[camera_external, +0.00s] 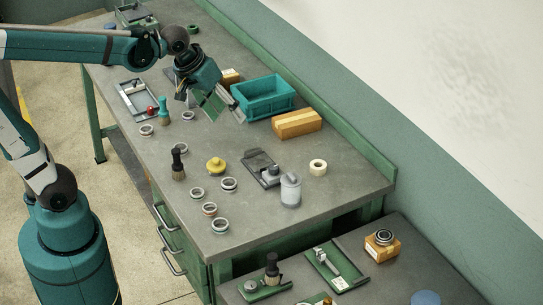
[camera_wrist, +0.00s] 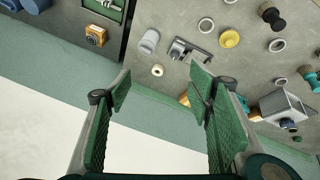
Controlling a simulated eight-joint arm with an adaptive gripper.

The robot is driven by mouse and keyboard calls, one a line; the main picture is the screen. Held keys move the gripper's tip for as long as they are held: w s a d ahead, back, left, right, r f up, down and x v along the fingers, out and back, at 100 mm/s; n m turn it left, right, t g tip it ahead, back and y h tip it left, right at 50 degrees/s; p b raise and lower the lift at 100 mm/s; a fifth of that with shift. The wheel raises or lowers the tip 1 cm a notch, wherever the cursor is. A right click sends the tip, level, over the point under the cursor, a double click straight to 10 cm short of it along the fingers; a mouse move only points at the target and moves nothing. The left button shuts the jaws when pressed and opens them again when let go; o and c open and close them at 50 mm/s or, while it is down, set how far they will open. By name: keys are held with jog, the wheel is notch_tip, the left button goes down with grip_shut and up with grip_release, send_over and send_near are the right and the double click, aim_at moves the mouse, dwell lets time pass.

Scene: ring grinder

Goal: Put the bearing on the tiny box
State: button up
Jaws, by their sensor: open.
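A tiny orange-brown box (camera_external: 378,252) sits on the lower right bench. A dark-and-silver bearing (camera_external: 384,237) lies on top of it. Both also show at the upper left of the wrist view, the box (camera_wrist: 103,34) with the bearing (camera_wrist: 92,39) on its face. My gripper (camera_external: 222,108) is open and empty above the long bench, beside the teal bin and far from the tiny box. In the wrist view my gripper (camera_wrist: 161,90) has its green finger pads wide apart, with nothing between them. Several other ring-shaped parts, one of them a ring (camera_external: 229,184), lie on the long bench.
The long bench (camera_external: 340,190) holds a teal bin (camera_external: 265,100), a larger orange box (camera_external: 297,124), a grey canister (camera_external: 291,190), a tape roll (camera_external: 318,167) and a yellow part (camera_external: 216,165). A gap separates it from the lower right bench. A wall runs along the back.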

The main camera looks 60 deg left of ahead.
jog(key=s+a+f+m+t, duration=0.1)
jog(key=s+a+f+m, duration=0.1)
jog(key=s, duration=0.4)
jog(key=s+a+f+m, duration=0.2)
jog(key=s+a+f, duration=0.1)
jog(key=s, duration=0.3)
jog(key=shift+s+m+t, duration=0.15)
jog(key=shift+m+t, duration=0.15)
jog(key=shift+t, duration=0.1)
